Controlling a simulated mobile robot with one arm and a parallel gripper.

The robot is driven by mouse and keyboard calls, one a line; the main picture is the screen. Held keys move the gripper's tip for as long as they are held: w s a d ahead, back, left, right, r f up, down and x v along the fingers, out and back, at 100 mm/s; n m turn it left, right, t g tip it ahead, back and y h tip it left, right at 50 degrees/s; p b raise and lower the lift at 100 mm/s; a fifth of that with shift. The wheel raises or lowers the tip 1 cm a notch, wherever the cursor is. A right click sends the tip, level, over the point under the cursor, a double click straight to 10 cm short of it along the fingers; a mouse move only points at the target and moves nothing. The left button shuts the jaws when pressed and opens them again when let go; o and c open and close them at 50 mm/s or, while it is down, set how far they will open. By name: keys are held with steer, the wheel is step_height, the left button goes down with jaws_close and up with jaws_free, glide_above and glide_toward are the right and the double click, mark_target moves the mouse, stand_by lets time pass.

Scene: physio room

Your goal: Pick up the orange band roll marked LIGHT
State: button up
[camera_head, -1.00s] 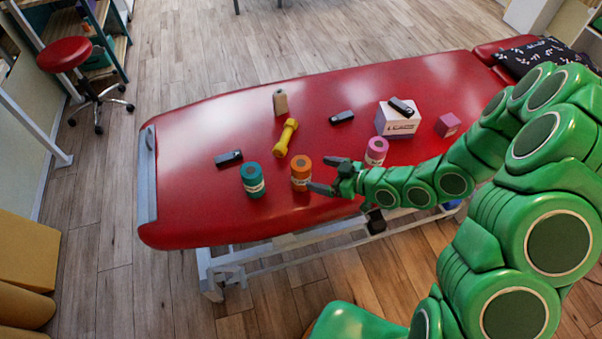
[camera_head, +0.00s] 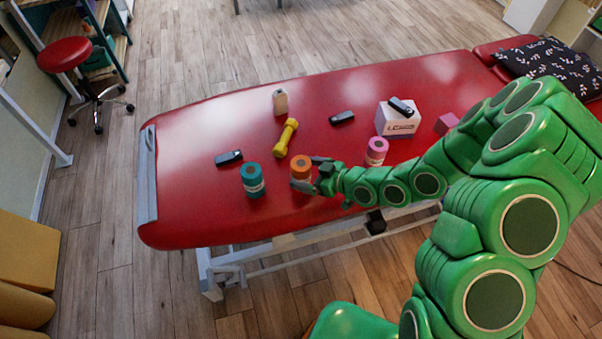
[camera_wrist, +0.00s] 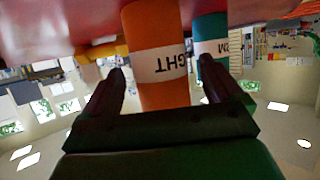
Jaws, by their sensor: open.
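The orange band roll (camera_head: 301,166) stands upright on the red treatment table, near its front edge. In the wrist view the orange roll (camera_wrist: 160,85) appears upside down, with a white label ending in "GHT". My gripper (camera_head: 306,174) is open around the roll's near side, its arm coming from the right. In the wrist view the two dark fingers of my gripper (camera_wrist: 165,88) stand apart, one on each side of the roll. I cannot tell whether either finger touches it.
A teal roll (camera_head: 253,181) stands just left, a pink roll (camera_head: 376,151) to the right. A yellow dumbbell (camera_head: 286,138) lies close behind. A white box (camera_head: 397,119) and small dark devices lie farther back. The table's (camera_head: 200,205) left front is clear.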

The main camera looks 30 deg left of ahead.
steer(key=shift+x, duration=1.15)
steer(key=shift+c, duration=0.4)
steer(key=c, duration=1.3)
steer(key=shift+r, duration=0.1)
steer(key=shift+r, duration=0.1)
steer(key=shift+r, duration=4.9)
